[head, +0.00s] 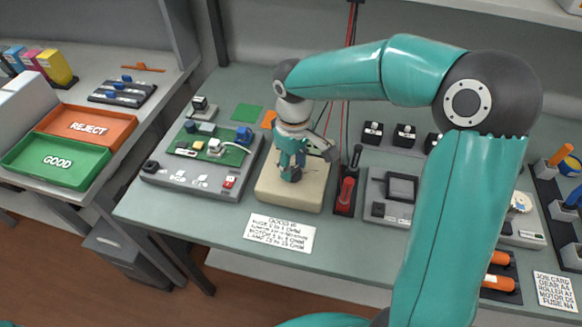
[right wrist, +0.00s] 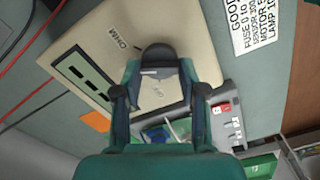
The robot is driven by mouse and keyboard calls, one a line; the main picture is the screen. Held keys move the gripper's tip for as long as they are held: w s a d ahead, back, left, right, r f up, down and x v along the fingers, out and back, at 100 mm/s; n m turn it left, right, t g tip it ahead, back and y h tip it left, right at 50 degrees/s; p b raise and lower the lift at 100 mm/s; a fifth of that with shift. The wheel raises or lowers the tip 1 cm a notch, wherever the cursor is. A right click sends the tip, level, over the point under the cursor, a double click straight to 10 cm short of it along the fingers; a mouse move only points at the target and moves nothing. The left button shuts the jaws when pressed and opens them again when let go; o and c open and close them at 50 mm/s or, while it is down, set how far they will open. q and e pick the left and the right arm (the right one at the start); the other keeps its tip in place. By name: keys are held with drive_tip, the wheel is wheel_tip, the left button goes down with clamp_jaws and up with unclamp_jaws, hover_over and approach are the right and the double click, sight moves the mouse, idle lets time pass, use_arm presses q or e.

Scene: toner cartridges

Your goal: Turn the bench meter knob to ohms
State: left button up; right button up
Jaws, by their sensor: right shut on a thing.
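The bench meter is a beige box (head: 275,196) in the middle of the bench, and it fills much of the right wrist view (right wrist: 100,35). Its dark display (right wrist: 82,72) and a printed OHM label (right wrist: 121,38) show in the right wrist view. My right gripper (head: 291,174) points down over the meter's top; in the right wrist view (right wrist: 160,78) its fingers are shut on the dark knob (right wrist: 158,52). The gripper hides the knob in the head view. The knob's pointer direction is not clear. My left gripper is not in view.
A grey test unit with a green board (head: 205,147) stands left of the meter. A red-handled tool in a black stand (head: 346,192) and a grey device (head: 392,195) are to its right. A printed card (head: 280,233) lies in front. REJECT (head: 88,127) and GOOD (head: 55,162) trays are far left.

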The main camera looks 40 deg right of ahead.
sight(293, 170)
drive_tip(key=m+b, duration=0.1)
drive_tip(key=m, duration=0.2)
drive_tip(key=shift+s+f+m, duration=0.1)
drive_tip(key=shift+m, duration=0.2)
drive_tip(key=shift+m+b, duration=0.35)
drive_tip(key=shift+m, duration=1.15)
drive_tip(key=o, duration=1.1)
drive_tip(key=shift+o, duration=0.2)
drive_tip(key=shift+r, duration=0.35)
wheel_tip(293, 170, up, 11)
drive_tip(key=shift+r, duration=0.2)
